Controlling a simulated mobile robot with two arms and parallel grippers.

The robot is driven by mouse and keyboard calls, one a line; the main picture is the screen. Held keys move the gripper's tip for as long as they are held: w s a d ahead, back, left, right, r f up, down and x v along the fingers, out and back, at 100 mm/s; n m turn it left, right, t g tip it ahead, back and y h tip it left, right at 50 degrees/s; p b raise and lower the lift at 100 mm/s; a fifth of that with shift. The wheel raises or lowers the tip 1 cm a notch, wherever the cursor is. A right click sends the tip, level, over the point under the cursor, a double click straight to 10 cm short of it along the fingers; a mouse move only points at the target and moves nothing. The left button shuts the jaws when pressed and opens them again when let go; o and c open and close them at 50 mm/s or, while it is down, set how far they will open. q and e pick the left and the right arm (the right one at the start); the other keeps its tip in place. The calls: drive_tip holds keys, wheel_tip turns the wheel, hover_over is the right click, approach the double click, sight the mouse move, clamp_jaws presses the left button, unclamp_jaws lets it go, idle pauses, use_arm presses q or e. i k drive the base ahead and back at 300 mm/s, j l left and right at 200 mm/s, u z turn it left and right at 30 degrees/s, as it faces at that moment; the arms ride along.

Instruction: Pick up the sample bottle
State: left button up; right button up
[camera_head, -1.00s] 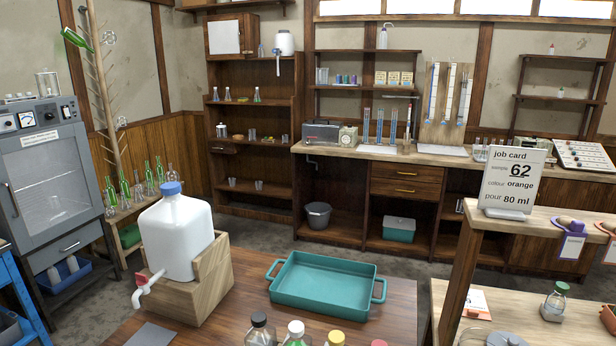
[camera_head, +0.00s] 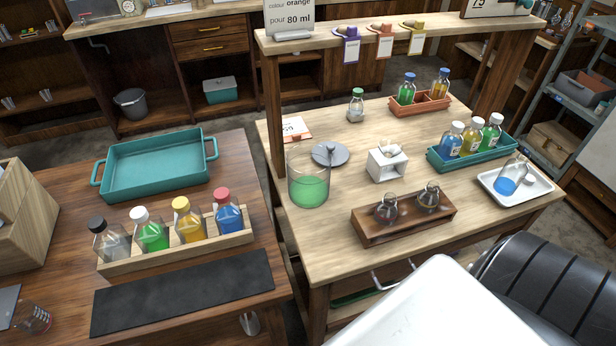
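Several bottles are in view, and I cannot tell which is the sample bottle. A small clear bottle with a green cap (camera_head: 356,105) stands alone on the light wooden bench. A teal tray (camera_head: 436,158) there holds labelled bottles with blue (camera_head: 452,140), yellow (camera_head: 472,138) and green (camera_head: 491,134) contents. An orange tray (camera_head: 420,108) holds a green bottle (camera_head: 407,89) and a yellow bottle (camera_head: 440,85). On the dark table a wooden rack (camera_head: 180,252) holds clear, green, yellow and blue bottles, upright. Neither of my grippers is in view.
A beaker of green liquid (camera_head: 309,180), a brown flask stand (camera_head: 402,219) and a white tray with blue liquid (camera_head: 516,187) occupy the bench. A teal basin (camera_head: 155,168) and black mat (camera_head: 183,290) lie on the dark table. A black chair (camera_head: 545,290) is at lower right.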

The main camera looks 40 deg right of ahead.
sight(515, 171)
drive_tip(key=z, duration=2.45)
